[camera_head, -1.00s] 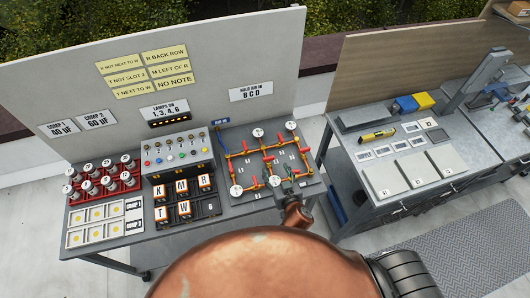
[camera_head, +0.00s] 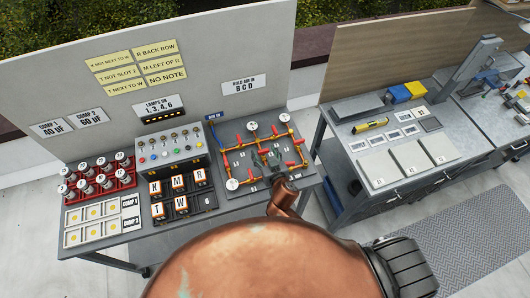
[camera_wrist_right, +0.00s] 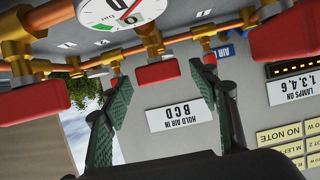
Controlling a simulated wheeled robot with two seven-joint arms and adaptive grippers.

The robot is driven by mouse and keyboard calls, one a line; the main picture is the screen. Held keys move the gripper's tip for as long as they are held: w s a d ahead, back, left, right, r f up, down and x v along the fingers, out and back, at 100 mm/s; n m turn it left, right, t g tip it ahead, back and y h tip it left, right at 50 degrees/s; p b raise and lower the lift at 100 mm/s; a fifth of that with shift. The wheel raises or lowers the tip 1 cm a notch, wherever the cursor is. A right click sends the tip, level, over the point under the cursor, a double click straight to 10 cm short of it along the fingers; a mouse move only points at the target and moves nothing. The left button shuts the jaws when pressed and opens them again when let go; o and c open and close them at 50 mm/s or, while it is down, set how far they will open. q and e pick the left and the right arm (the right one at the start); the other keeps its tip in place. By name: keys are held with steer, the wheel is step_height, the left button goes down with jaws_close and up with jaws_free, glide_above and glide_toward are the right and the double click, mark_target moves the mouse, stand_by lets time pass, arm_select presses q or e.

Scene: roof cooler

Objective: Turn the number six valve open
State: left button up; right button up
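The pipe board (camera_head: 295,187) lies on the left bench with orange pipes, white round gauges and several red valve handles. The small valve numbers are too small to read, so I cannot tell which handle is number six. My right gripper (camera_head: 268,160) is over the front middle of the board. In the right wrist view its two green-padded fingers (camera_wrist_right: 165,95) are spread apart and empty. A red handle (camera_wrist_right: 157,73) shows between and beyond the fingertips; I see no clear contact. Another red handle (camera_wrist_right: 35,97) is at left and one (camera_wrist_right: 280,35) at right. My left gripper is not in view.
Left of the pipe board stand the lamp button box (camera_head: 170,147), a black tray of letter blocks (camera_head: 205,203) and a red capacitor rack (camera_head: 125,181). The upright sign panel (camera_head: 210,55) is behind. A second bench (camera_head: 345,183) stands to the right across a gap.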

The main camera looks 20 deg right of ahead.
steer(key=shift+d, duration=0.1)
steer(key=c, duration=1.1)
steer(key=n+y+p, duration=0.1)
steer(key=p, duration=0.1)
steer(key=n+y+p, duration=0.1)
steer(key=n+y, duration=0.1)
steer(key=n+g+y+p, duration=0.1)
steer(key=p, duration=0.1)
steer(key=shift+w+d+r+y+p, duration=0.15)
steer(key=shift+d+r+y+p, duration=0.15)
steer(key=shift+d+y+p, duration=0.1)
steer(key=shift+w+d+f+n+g+y+p, duration=0.1)
steer(key=shift+n+g+y+p, duration=0.45)
steer(key=shift+n+y, duration=0.5)
steer(key=shift+w+d+f+n+g+y, duration=0.1)
steer(key=shift+d+n+g+y, duration=0.05)
steer(key=shift+n+g+y, duration=0.6)
steer(key=shift+w+f+n+g+y+b, duration=0.15)
steer(key=shift+n+g+y+b, duration=0.55)
steer(key=shift+n+b, duration=0.35)
steer(key=n+g+y+b, duration=0.1)
steer(key=n+g+b, duration=0.1)
steer(key=n+g+y+b, duration=0.1)
steer(key=b, duration=0.2)
steer(key=shift+w+d+f+n+g, duration=0.1)
steer(key=shift+w+n+g, duration=0.05)
steer(key=shift+n+g, duration=0.25)
steer(key=shift+r+n+g+y+b, duration=0.2)
steer(key=shift+n+g+y+b, duration=0.3)
steer(key=shift+n+g+b, duration=0.4)
